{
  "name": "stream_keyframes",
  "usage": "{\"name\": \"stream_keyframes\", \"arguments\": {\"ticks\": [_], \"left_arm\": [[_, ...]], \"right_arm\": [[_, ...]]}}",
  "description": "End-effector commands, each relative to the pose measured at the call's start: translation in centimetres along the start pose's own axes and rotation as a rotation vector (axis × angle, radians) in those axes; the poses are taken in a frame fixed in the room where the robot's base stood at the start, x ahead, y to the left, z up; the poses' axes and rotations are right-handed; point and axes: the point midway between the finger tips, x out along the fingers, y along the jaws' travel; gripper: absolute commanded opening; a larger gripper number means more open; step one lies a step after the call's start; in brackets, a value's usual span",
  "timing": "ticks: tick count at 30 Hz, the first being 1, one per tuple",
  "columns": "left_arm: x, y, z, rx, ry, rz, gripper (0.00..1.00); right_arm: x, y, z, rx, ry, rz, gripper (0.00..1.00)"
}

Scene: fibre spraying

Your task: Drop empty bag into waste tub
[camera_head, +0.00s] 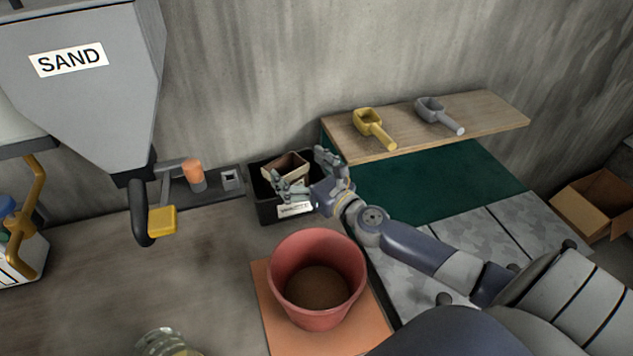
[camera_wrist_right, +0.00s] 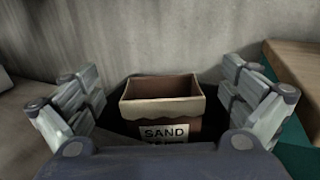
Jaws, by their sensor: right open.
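The empty bag (camera_head: 287,167) is brown with a pale rim and an open top. It sits inside the black waste tub (camera_head: 268,209) against the back wall. In the right wrist view the bag (camera_wrist_right: 163,107) stands upright between the fingers, with a SAND label on its front and nothing seen inside. My right gripper (camera_head: 302,171) is open over the tub, its fingers spread on either side of the bag and apart from it. The wrist view also shows the right gripper's wide gap. The bag's lower part is hidden. My left gripper is not in view.
A red bucket (camera_head: 317,262) with brown contents stands on an orange mat (camera_head: 266,310) in front of the tub. A grey SAND hopper (camera_head: 85,85) hangs at the left. A wooden shelf (camera_head: 470,130) holds a yellow scoop (camera_head: 371,125) and a grey scoop (camera_head: 437,112). A cardboard box (camera_head: 601,199) is far right.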

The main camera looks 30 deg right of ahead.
Motion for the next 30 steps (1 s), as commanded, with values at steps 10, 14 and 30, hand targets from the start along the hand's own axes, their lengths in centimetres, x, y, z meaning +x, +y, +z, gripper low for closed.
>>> {"name": "stream_keyframes", "arguments": {"ticks": [10,14,30], "left_arm": [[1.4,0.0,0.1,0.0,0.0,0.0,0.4],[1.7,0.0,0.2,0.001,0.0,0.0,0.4],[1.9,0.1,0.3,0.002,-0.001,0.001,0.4]], "right_arm": [[-5.3,0.1,-0.3,0.001,0.004,0.002,1.0],[-6.6,0.0,-0.3,0.0,0.002,0.001,1.0],[-7.6,0.0,0.0,0.0,0.0,0.001,1.0]]}}
